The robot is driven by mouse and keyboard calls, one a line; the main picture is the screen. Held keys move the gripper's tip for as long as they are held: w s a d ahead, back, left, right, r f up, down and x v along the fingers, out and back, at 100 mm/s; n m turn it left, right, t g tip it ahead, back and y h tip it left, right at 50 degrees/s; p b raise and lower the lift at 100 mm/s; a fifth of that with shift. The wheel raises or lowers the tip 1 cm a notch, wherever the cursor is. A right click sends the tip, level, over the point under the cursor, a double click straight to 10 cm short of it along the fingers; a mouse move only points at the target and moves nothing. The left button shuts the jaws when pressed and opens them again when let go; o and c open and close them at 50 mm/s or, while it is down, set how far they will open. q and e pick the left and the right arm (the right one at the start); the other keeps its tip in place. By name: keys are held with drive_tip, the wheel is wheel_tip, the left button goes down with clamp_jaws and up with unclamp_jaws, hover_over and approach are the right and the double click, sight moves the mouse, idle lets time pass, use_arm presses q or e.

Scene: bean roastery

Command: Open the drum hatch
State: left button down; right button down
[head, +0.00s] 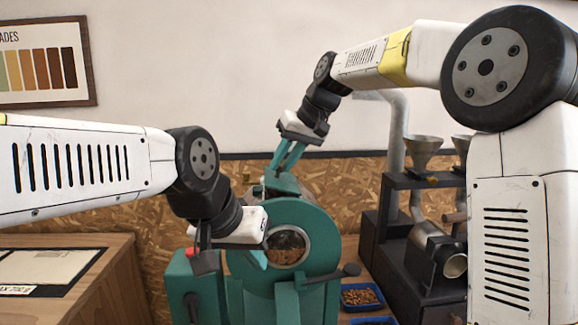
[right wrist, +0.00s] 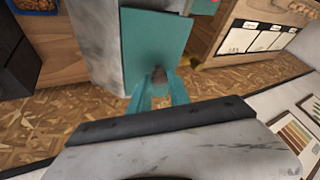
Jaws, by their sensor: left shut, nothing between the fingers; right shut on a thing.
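The green roaster (head: 325,232) stands at the middle of the head view, with a round front window showing beans inside. The drum hatch is a flat teal panel (right wrist: 150,38) on the grey metal drum (right wrist: 92,40), with a small brown knob (right wrist: 160,74). My right gripper (head: 281,170) is above the top of the roaster, its fingers pointing down. In the right wrist view its teal fingers (right wrist: 160,90) are shut on the knob. How far the hatch is lifted, I cannot tell. My left gripper (head: 256,260) is shut and empty at the front left of the roaster, and partly hides it.
A dark stand with metal funnels (head: 424,150) and a small cylinder is at the right. Blue trays of beans (head: 360,297) lie right of the roaster. A wooden counter (head: 105,275) is at the left. A wall chart (head: 40,62) hangs behind.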

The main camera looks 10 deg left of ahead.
drive_tip(key=y, duration=0.1)
drive_tip(key=d+y, duration=0.2)
drive_tip(key=shift+w+d+r+m+g+y, duration=0.25)
drive_tip(key=shift+w+r+m+g+y, duration=0.05)
drive_tip(key=shift+w+r+m, duration=0.1)
drive_tip(key=d+y, duration=0.1)
drive_tip(key=y, duration=0.1)
drive_tip(key=shift+w+d+m+y, duration=0.2)
drive_tip(key=shift+d+m+y, duration=0.1)
drive_tip(key=shift+d, duration=0.05)
drive_tip(key=w+d+f+m+y, duration=0.1)
drive_tip(key=d+f+m+y, duration=0.2)
drive_tip(key=y, duration=0.6)
drive_tip(key=shift+w+d, duration=0.2)
drive_tip(key=shift+d, duration=0.85)
drive_tip(key=c, duration=1.2)
unclamp_jaws()
drive_tip(key=shift+c, duration=0.2)
